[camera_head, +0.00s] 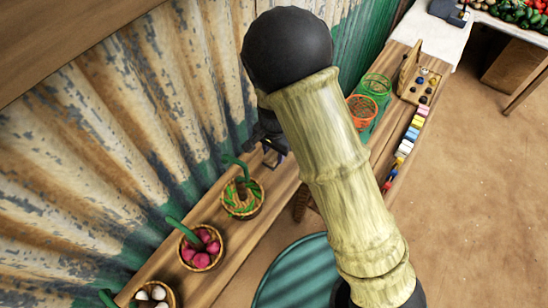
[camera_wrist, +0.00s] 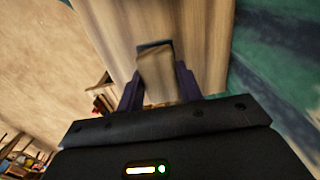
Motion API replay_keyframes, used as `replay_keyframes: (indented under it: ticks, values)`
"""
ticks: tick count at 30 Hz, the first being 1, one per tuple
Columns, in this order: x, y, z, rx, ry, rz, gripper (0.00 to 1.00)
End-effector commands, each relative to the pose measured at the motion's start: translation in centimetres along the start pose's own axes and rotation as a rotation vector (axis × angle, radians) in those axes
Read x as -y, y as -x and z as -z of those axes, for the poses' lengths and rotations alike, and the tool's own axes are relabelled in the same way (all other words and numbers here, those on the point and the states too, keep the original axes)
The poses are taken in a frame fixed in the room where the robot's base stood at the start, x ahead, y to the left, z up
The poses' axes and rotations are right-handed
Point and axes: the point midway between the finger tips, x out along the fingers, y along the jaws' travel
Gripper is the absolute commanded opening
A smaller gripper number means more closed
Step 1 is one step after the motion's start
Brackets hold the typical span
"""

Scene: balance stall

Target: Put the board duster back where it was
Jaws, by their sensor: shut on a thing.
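In the wrist view my gripper (camera_wrist: 159,72) is shut on a small wooden block with a dark edge, which I take to be the board duster (camera_wrist: 157,79). Its two dark fingers stand on either side of the block. A wooden surface lies beyond it; I cannot tell whether the block touches that surface. In the head view my gripper (camera_head: 272,150) shows only in part, over the wooden bench (camera_head: 240,255) near the corrugated wall. My arm covers much of it there, and the duster cannot be made out.
Baskets of green chillies (camera_head: 242,198), pink vegetables (camera_head: 201,248) and white items (camera_head: 155,293) stand along the bench. A teal round top (camera_head: 293,275) is below.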

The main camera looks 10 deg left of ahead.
Motion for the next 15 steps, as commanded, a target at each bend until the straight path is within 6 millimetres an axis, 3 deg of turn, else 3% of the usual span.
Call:
replay_keyframes:
  ticks: [6, 15]
  values:
    - [0.0, -0.3, 0.0, 0.001, -0.001, -0.001, 0.15]
    - [-0.1, -3.6, 0.0, 0.001, -0.003, -0.001, 0.15]
